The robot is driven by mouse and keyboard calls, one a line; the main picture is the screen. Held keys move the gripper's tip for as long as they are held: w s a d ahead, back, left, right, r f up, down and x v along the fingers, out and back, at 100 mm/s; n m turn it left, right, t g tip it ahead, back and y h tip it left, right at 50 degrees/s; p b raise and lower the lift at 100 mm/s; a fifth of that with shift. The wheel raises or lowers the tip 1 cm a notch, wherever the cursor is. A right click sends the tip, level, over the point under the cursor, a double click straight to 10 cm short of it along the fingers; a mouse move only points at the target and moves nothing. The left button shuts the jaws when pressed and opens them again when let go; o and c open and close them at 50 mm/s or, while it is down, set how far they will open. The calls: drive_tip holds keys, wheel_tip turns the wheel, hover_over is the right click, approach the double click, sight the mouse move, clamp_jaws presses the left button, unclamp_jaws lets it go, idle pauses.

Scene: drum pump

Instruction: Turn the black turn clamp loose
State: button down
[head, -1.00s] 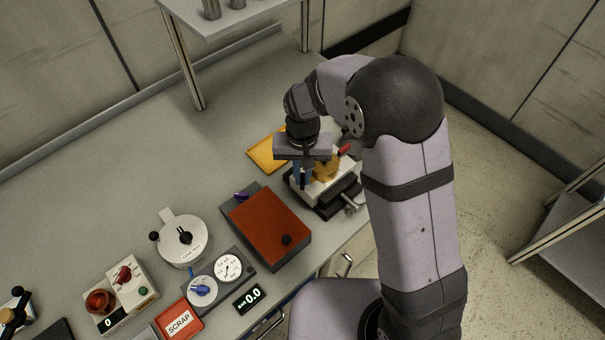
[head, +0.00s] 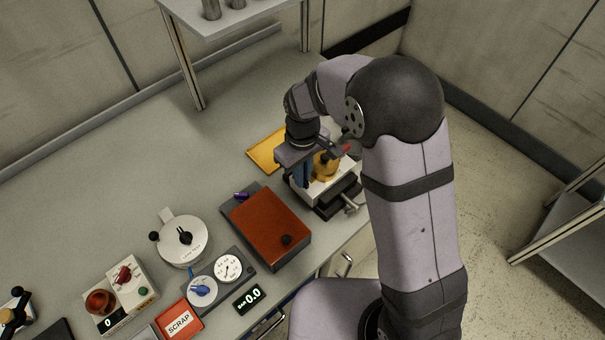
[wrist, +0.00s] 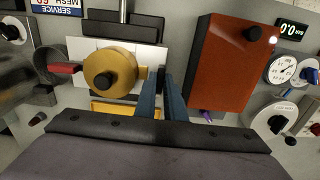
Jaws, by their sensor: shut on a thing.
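My gripper (head: 303,172) points down at the left side of the yellow pump body (head: 327,168). In the wrist view, its two blue fingers (wrist: 162,84) are close together just right of the round yellow pump body (wrist: 118,70). They are shut on a small dark piece (wrist: 160,74), which looks like the black turn clamp. Most of it is hidden between the fingers, so its angle cannot be told. A black round knob (wrist: 111,81) on the pump's face is apart from the fingers.
A red-tipped handle (wrist: 66,68) sticks out left of the pump. The pump is on a white block over a dark vise-like base (head: 338,200). An orange-brown box (head: 268,226) stands close by. A yellow tray (head: 265,152) lies behind. The table's back left is clear.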

idle(0.5)
drive_tip(key=c, duration=1.8)
unclamp_jaws()
drive_tip(key=shift+c, duration=0.2)
drive_tip(key=shift+r, duration=0.15)
drive_tip(key=shift+r+b, duration=1.15)
drive_tip(key=shift+r, duration=2.45)
